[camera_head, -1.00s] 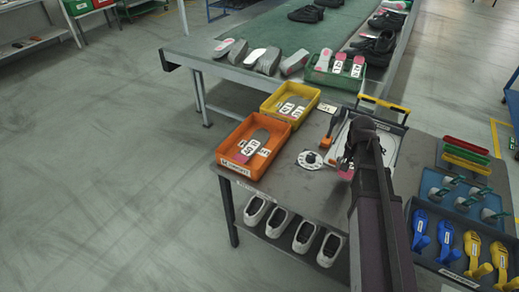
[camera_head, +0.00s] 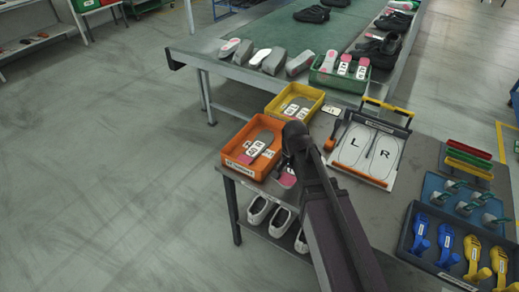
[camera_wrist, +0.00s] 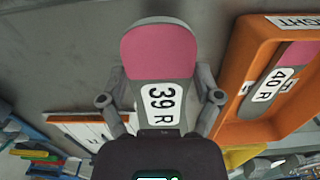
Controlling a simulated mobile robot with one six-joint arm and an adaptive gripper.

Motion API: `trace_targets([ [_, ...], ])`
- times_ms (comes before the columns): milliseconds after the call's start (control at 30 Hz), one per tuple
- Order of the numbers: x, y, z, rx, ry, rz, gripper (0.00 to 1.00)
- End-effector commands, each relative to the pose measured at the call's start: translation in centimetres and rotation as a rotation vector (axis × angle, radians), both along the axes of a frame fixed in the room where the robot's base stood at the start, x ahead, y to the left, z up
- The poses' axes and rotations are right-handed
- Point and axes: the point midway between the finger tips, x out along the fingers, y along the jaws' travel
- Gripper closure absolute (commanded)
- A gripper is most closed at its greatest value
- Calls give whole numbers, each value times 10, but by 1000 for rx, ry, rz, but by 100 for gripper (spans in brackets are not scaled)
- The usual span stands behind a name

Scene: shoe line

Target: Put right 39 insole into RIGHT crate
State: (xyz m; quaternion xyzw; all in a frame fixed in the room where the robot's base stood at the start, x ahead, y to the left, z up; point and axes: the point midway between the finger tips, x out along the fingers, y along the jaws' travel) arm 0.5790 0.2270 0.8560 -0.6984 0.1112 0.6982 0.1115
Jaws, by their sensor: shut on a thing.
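My gripper (camera_wrist: 160,98) is shut on a grey insole with a pink end and a "39 R" label (camera_wrist: 160,50). In the head view the insole's pink end (camera_head: 287,180) shows beside the orange crate's right wall, mostly hidden behind my arm. The orange crate (camera_head: 238,168) stands on the table's left end. In the wrist view it is at the right (camera_wrist: 237,62), with a partly cut-off label ending in "IGHT". It holds an insole labelled "40 R" (camera_wrist: 265,90) and other labelled pieces. The held insole is apart from the crate in the wrist view.
A yellow crate (camera_head: 317,97) with labelled insoles stands just behind the orange one. A white board marked L and R (camera_head: 370,150) lies to the right. A green crate (camera_head: 330,80) and loose insoles are on the conveyor behind. Blue and yellow tools fill a dark tray (camera_head: 410,245) at right.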

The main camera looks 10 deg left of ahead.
Motion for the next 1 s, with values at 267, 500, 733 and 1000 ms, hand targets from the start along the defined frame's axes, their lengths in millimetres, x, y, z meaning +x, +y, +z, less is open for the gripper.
trace_targets([
  [267,-32,42,6,0,0,2,58],
  [500,-42,56,7,0,0,-1,58],
  [733,-43,57,7,0,0,-2,58],
  [1000,-40,58,7,0,0,-1,58],
])
